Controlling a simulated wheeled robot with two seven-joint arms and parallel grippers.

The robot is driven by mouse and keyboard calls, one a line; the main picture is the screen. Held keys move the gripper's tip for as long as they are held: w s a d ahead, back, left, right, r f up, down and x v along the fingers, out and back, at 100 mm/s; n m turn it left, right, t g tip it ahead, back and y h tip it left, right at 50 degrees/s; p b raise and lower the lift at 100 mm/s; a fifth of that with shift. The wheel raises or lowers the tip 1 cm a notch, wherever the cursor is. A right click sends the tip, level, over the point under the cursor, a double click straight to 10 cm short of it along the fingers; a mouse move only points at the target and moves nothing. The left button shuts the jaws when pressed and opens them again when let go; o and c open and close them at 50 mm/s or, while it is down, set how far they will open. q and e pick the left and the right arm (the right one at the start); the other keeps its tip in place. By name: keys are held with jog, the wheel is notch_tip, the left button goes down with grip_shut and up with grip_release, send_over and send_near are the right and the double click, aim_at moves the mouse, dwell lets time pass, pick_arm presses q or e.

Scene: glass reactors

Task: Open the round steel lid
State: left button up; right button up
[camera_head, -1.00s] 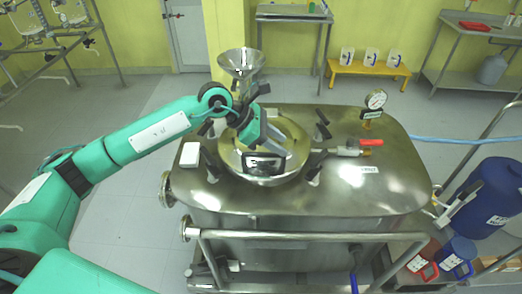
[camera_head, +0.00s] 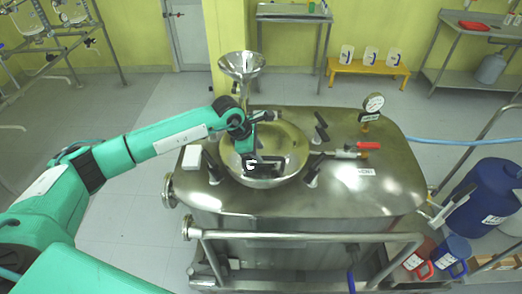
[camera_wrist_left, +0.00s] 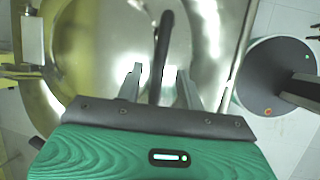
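The round steel lid (camera_head: 290,150) sits on top of the steel reactor (camera_head: 380,185), towards its left side. A dark bar handle (camera_head: 268,160) crosses the lid; it also shows in the left wrist view (camera_wrist_left: 163,45). My left gripper (camera_head: 252,150) is low over the lid at the handle. In the left wrist view its two fingers (camera_wrist_left: 158,88) stand apart on either side of the handle, with bright gaps beside it. Whether they touch it is hidden. Black-handled clamps (camera_head: 315,168) stand around the rim, leaning outward. My right gripper is not in view.
A steel funnel (camera_head: 242,66) rises behind the lid. A white box (camera_head: 191,157) lies left of it. A red-handled valve (camera_head: 368,146) and a gauge (camera_head: 373,103) are to the right. A steel rail (camera_head: 310,237) runs along the front. A blue drum (camera_head: 490,195) stands right.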

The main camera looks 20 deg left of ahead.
pick_arm(q)
jog(key=shift+p+x, duration=0.3)
jog(key=shift+x, duration=1.2)
jog(key=shift+c, duration=0.5)
grip_shut()
jog(key=shift+r, duration=0.1)
